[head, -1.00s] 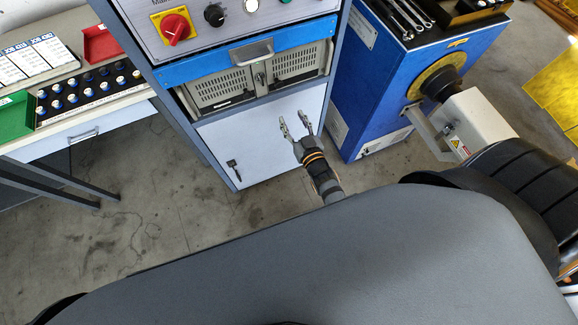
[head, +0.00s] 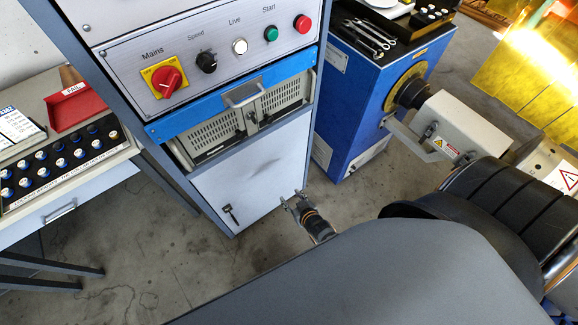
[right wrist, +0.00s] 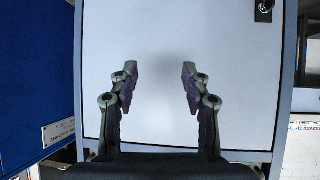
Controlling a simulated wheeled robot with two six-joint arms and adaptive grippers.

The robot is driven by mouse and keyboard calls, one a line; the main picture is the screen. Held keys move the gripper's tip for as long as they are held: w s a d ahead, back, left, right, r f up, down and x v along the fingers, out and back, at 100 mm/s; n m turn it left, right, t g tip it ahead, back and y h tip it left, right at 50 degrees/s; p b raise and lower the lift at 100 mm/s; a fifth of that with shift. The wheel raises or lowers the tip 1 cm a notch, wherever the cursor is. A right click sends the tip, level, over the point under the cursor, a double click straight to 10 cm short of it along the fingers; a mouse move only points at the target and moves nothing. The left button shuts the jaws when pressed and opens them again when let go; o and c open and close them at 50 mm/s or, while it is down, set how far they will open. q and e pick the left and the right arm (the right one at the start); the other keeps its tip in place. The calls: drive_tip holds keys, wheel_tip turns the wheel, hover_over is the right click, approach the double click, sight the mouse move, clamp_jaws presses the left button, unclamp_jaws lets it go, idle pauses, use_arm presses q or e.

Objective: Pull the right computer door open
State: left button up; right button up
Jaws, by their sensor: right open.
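The computer sits in a cabinet bay and has two grey perforated doors. The right computer door (head: 286,97) and the left computer door (head: 212,131) both look closed. A small dark latch or handle (head: 250,118) is at the seam between them. My right gripper (head: 294,198) is open and empty, below the computer doors, near the lower right of the white cabinet door (head: 255,165). In the right wrist view the open fingers (right wrist: 159,75) point at the plain face of that white door (right wrist: 160,30), with nothing between them. My left gripper is out of view.
A blue drawer (head: 190,117) with a metal handle (head: 245,94) juts out just above the computer. The white door has a black handle (head: 230,213). A blue machine (head: 350,95) stands to the right, a workbench (head: 60,205) to the left.

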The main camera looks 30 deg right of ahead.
drive_tip(key=shift+s+f, duration=0.15)
drive_tip(key=shift+f, duration=0.25)
drive_tip(key=s+d+f+g, duration=0.3)
drive_tip(key=s+f, duration=0.3)
drive_tip(key=s, duration=0.3)
drive_tip(key=s+d+f+g, duration=0.2)
drive_tip(key=s+f, duration=0.4)
drive_tip(key=s, duration=0.4)
drive_tip(key=s+d+f+g+h, duration=0.1)
drive_tip(key=s+d+f+g, duration=0.2)
drive_tip(key=s, duration=0.6)
wheel_tip(320, 180, down, 3)
drive_tip(key=shift+s+d+f+g, duration=0.15)
drive_tip(key=shift+s+d+g, duration=0.2)
drive_tip(key=shift+g, duration=0.65)
drive_tip(key=shift+w, duration=0.15)
